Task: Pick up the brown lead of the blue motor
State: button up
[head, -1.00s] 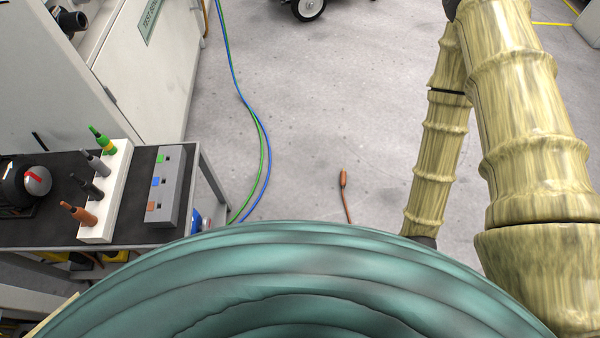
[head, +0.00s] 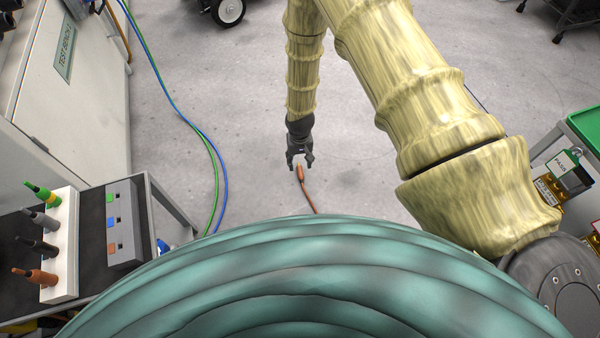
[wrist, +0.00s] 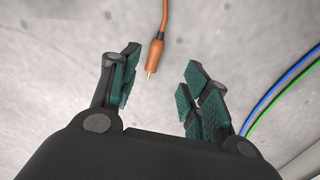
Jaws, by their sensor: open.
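The brown lead (head: 306,194) lies on the grey floor, its orange-brown plug pointing toward my gripper and its cable running out of view behind my green body. In the wrist view the plug (wrist: 155,54) has a brass tip and lies just beyond the fingertips, between the lines of the two fingers. My gripper (head: 300,163) is open and empty at the plug's end. In the wrist view my gripper (wrist: 158,82) shows its two dark green padded fingers spread apart. I cannot see the blue motor clearly.
A blue cable (head: 213,150) and a green cable (head: 207,165) run along the floor at the left. A bench (head: 160,190) with a white rack of plugs (head: 62,265) and a grey socket box (head: 125,222) stands left. A green-topped cart (head: 585,130) stands right.

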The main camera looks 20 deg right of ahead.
jog(key=w, duration=0.1)
jog(key=b, duration=0.2)
send_over(300, 172)
jog(key=f, duration=0.5)
jog(key=shift+w+a+f, duration=0.2)
jog(key=shift+a, duration=0.1)
jog(key=f+b, duration=0.2)
jog(key=f, duration=0.1)
jog(key=f+b, duration=0.1)
jog(key=f, duration=0.1)
jog(key=shift+s+d+b, duration=0.25)
jog(key=shift+d+b, duration=0.1)
jog(key=shift+b, duration=0.05)
grip_shut()
